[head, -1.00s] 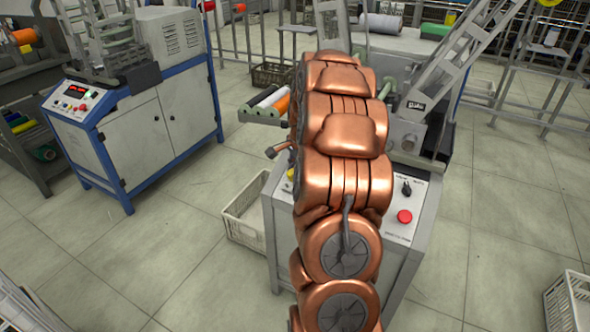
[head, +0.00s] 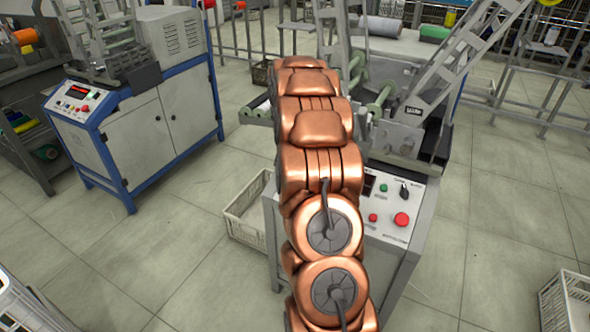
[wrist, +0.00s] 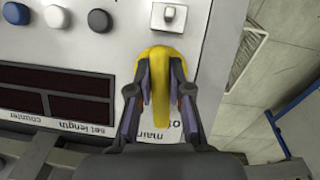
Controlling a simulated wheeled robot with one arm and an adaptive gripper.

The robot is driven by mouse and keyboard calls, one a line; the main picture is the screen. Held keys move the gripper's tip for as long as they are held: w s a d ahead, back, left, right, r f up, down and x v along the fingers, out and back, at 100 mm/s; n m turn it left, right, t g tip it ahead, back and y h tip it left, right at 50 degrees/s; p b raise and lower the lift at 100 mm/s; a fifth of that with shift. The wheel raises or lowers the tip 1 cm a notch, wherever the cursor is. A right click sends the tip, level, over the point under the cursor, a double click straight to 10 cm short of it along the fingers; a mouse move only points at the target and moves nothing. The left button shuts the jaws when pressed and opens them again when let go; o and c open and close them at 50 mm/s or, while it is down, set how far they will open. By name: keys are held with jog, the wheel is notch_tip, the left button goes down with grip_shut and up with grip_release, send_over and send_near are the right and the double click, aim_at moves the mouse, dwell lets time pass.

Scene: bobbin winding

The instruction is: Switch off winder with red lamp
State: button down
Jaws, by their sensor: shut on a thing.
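The grey winder (head: 400,262) stands in front of me, with a sloped panel carrying a red push button (head: 401,219), a small red round part (head: 373,217), a green one (head: 383,188) and a black rotary knob (head: 404,190). I cannot tell whether the small red part is lit. In the wrist view my gripper (wrist: 160,105) is shut on a yellow handle (wrist: 158,60), beside upside-down print reading "main". The handle lies lengthwise between the fingers. In the head view my copper arm hides the gripper and handle.
A blue-framed winder (head: 135,130) with a lit red display stands at the left. A pale crate (head: 246,222) sits left of the grey winder, another (head: 567,300) at lower right. A dark display (wrist: 60,95) and round buttons (wrist: 57,17) lie near my gripper.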

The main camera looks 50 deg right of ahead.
jog(key=shift+n+g+h+p, duration=0.4)
jog(key=shift+n+g+p, duration=0.15)
jog(key=shift+n, duration=1.25)
jog(key=c, duration=1.1)
grip_release()
jog(key=v, duration=1.2)
jog(key=shift+a, duration=0.15)
